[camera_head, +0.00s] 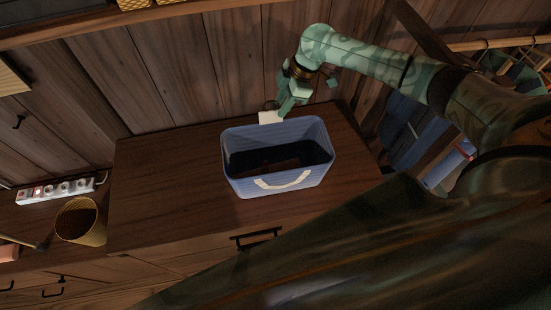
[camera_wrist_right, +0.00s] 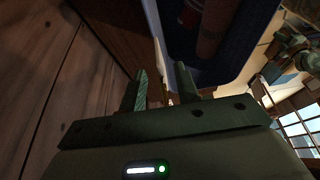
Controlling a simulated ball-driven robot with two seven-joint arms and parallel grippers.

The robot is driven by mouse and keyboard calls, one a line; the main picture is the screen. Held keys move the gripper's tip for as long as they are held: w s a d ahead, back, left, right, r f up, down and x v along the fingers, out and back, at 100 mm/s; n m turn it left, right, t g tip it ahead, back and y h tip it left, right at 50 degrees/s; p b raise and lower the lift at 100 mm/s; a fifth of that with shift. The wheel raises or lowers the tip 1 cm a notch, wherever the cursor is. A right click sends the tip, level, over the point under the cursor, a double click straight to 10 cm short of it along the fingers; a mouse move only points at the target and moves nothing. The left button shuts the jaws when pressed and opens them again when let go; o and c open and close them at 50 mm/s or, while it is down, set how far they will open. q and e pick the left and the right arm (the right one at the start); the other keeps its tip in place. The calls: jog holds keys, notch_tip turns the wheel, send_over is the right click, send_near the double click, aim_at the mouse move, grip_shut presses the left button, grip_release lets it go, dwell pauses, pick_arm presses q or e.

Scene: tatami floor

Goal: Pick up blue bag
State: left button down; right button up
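The blue bag (camera_head: 280,177), an open-topped basket shape with a pale handle on its front, stands upright on the wooden cabinet top. Something dark and reddish-brown lies inside it. My right gripper (camera_head: 286,104) is behind the bag's back rim, beside a small white item (camera_head: 269,118). In the right wrist view, the two fingers of the gripper (camera_wrist_right: 162,88) are apart. A thin pale edge shows between them, and the bag's blue wall (camera_wrist_right: 222,68) is just beyond the right finger. I cannot tell whether they touch. My left gripper is not in view.
The cabinet top (camera_head: 165,185) is clear left of the bag. A wooden plank wall stands close behind. A wicker basket (camera_head: 81,222) and a white power strip (camera_head: 60,188) are at the left. Blue cloth (camera_head: 405,125) hangs at the right.

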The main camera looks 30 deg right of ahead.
aim_at(278, 109)
jog(key=x, duration=0.5)
jog(key=shift+c, duration=0.3)
grip_shut()
jog(key=shift+w+r, duration=0.1)
jog(key=shift+r, duration=0.05)
dwell(0.9)
